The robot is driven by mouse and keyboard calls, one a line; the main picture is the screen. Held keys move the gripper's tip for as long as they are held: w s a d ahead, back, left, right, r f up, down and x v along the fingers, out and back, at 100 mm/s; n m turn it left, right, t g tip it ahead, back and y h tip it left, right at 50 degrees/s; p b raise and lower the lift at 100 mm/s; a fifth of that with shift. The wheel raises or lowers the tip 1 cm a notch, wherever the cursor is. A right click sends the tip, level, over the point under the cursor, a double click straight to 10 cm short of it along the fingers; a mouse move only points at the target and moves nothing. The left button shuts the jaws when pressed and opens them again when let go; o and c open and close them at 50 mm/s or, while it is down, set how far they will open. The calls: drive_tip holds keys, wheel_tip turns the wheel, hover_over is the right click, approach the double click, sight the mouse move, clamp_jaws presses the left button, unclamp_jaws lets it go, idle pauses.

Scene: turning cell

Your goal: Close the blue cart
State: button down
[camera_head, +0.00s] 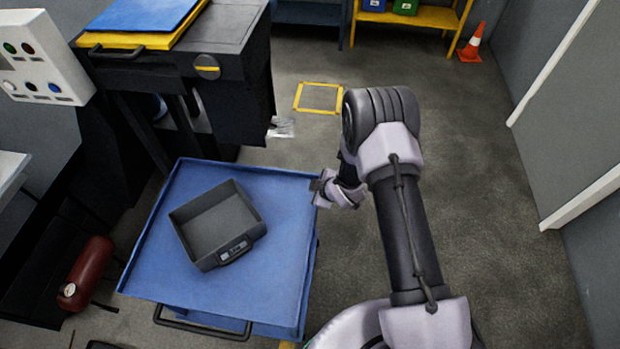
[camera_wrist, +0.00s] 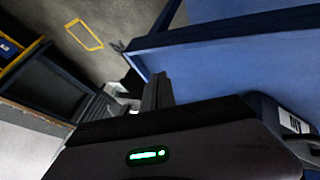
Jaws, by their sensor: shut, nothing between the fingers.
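The blue cart (camera_head: 285,230) stands left of my arm in the head view, with a flat rimmed top. A dark bar handle (camera_head: 203,327) juts out at its near side, below the top. A blue panel shows behind the handle, but I cannot tell how far any drawer is out. My gripper (camera_head: 320,188) is shut and empty at the cart's far right corner; I cannot tell whether it touches. In the wrist view the closed fingers (camera_wrist: 157,92) are close to the cart's blue edge (camera_wrist: 225,60).
A grey open bin (camera_head: 215,222) sits on the cart top. A dark machine (camera_head: 225,105) stands behind, a red cylinder (camera_head: 88,270) left. A yellow floor square (camera_head: 318,98) and an orange cone (camera_head: 472,43) lie beyond. The floor right of my arm is clear.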

sight(305, 189)
drive_tip(key=b+x, duration=0.3)
drive_tip(key=x, duration=0.5)
drive_tip(key=shift+s+d+f, duration=0.1)
drive_tip(key=shift+s, duration=0.05)
drive_tip(key=w, duration=0.1)
drive_tip(key=w+b, duration=0.1)
drive_tip(key=w, duration=0.1)
drive_tip(key=shift+w+d, duration=0.25)
drive_tip(key=shift+w, duration=0.05)
drive_tip(key=shift+w+r, duration=0.2)
drive_tip(key=shift+r, duration=0.1)
